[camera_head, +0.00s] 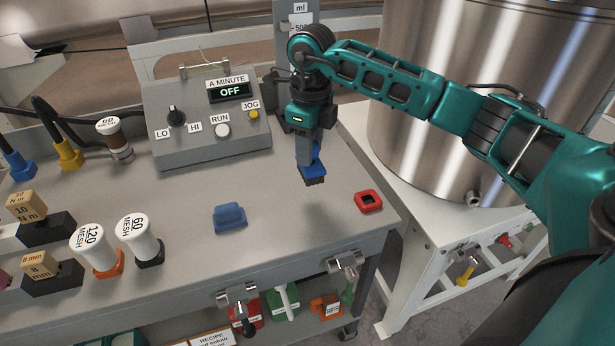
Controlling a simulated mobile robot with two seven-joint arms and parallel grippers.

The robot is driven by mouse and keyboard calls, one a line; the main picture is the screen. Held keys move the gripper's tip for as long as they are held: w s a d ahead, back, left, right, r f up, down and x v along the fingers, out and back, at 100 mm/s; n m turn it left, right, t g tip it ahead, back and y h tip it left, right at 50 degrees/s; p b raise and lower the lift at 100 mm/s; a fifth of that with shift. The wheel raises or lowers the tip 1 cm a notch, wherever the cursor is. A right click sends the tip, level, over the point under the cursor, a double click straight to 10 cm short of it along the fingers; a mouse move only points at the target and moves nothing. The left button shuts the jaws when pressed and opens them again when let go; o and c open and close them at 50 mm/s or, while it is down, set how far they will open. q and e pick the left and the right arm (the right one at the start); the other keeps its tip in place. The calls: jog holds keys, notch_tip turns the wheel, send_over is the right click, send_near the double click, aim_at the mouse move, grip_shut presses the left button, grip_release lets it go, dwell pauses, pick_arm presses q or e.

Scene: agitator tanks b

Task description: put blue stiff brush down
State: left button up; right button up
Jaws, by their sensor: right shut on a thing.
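The blue stiff brush (315,172) has a blue body and dark bristles pointing down. My right gripper (308,150) is shut on it and holds it upright over the bench top, near the right part of the bench. The bristles seem to be a little above the surface; the exact gap is hard to tell. A blue holder-like block (230,217) sits on the bench to the left and nearer. A red square holder (368,201) lies to the right, near the bench corner. My left gripper does not show.
A grey control box (206,122) with an OFF display stands behind. White-capped jars (139,238) and tan blocks stand on the left of the bench (300,240). A big steel tank (455,100) stands at right. Tools hang on the front edge. Bench space between the holders is clear.

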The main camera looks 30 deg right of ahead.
aim_at(309, 177)
notch_tip(309, 177, down, 8)
jog(key=shift+f, duration=0.1)
dwell(0.4)
jog(key=o, duration=0.9)
jog(key=shift+o, duration=0.2)
notch_tip(309, 177, up, 12)
jog(key=shift+r, duration=0.1)
